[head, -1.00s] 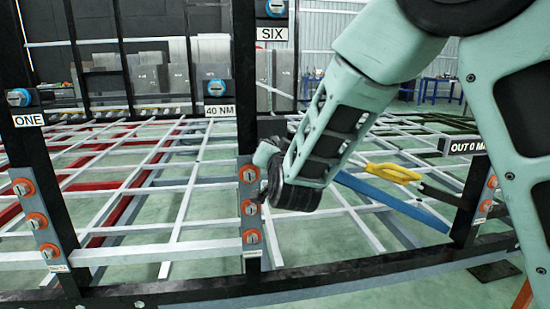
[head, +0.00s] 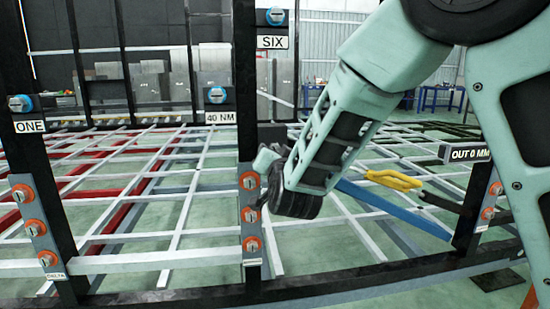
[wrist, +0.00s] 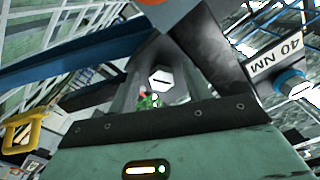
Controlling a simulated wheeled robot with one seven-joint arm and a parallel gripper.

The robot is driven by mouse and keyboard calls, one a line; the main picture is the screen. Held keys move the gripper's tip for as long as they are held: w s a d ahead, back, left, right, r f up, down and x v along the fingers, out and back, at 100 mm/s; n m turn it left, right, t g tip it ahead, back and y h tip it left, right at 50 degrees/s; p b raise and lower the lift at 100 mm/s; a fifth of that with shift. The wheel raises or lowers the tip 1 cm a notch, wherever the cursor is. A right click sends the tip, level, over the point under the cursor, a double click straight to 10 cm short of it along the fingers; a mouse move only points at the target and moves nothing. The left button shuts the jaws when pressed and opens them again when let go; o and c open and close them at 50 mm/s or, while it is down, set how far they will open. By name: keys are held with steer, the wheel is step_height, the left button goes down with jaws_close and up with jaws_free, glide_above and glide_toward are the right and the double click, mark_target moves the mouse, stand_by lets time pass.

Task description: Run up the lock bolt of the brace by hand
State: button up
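The middle post carries a grey plate with orange-ringed bolts, an upper one (head: 249,180), a middle one (head: 250,215) and a lower one (head: 252,244). My gripper (head: 264,182) is at the right side of this plate, by the upper and middle bolts. In the wrist view, a pale hex bolt head (wrist: 161,79) with a dark slot mark shows between the fingers of my gripper (wrist: 158,62). The fingers stand apart on either side of it. Whether they touch it is hard to tell. Which part is the brace is not clear.
A 40 NM sign (head: 221,118) with a blue-ringed bolt (head: 216,91) is left of the post; SIX (head: 272,42) is above. A left post (head: 48,180) holds a similar plate. A yellow handle (head: 392,180) and blue bar (head: 393,208) lie right of my gripper. A dark rail crosses below.

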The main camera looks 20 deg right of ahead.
steer(key=shift+s, duration=0.1)
steer(key=s+a+b, duration=0.2)
steer(key=s+b, duration=0.4)
steer(key=s, duration=1.1)
steer(key=shift+a+b, duration=0.2)
steer(key=shift+b, duration=0.1)
